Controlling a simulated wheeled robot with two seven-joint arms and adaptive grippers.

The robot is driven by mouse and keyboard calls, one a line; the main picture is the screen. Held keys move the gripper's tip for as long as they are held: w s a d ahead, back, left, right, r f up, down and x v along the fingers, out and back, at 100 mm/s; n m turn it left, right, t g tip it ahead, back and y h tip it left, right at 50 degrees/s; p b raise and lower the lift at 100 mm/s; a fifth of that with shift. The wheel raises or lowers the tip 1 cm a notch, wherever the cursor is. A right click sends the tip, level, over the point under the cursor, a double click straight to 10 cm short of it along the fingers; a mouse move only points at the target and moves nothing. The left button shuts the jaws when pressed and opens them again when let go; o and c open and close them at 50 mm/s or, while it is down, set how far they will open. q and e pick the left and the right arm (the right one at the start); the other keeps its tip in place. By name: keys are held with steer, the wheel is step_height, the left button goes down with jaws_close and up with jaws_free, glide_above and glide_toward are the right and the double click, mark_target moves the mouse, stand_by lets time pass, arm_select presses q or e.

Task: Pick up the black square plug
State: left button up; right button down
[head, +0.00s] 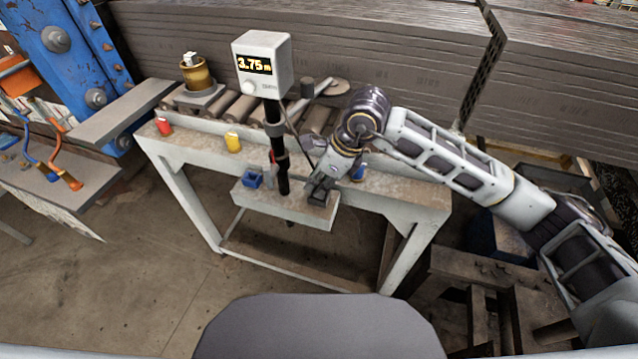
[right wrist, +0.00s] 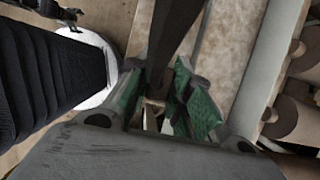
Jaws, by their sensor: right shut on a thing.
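My right gripper (head: 320,192) reaches in from the right and points down over the small grey shelf (head: 262,200) at the front of the bench. In the right wrist view its green-padded fingers (right wrist: 163,105) close on a dark, straight-edged bar (right wrist: 175,35), which looks like the black square plug. In the head view the gripper hides most of the plug, so I cannot tell whether it touches the shelf. My left gripper is not in view.
A black post (head: 275,135) carrying a white display box (head: 262,62) stands close left of my right gripper. A blue block (head: 252,179) sits on the shelf's left. Red (head: 164,126) and yellow (head: 233,141) pieces stand on the bench. Rollers (head: 240,108) lie behind.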

steer(key=shift+r, duration=0.8)
step_height(320, 180, up, 6)
steer(key=shift+r+b, duration=0.2)
steer(key=shift+b, duration=0.3)
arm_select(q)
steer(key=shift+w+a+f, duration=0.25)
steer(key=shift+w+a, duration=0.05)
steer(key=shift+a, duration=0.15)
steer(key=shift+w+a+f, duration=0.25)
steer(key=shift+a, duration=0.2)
arm_select(e)
steer(key=shift+r, duration=0.95)
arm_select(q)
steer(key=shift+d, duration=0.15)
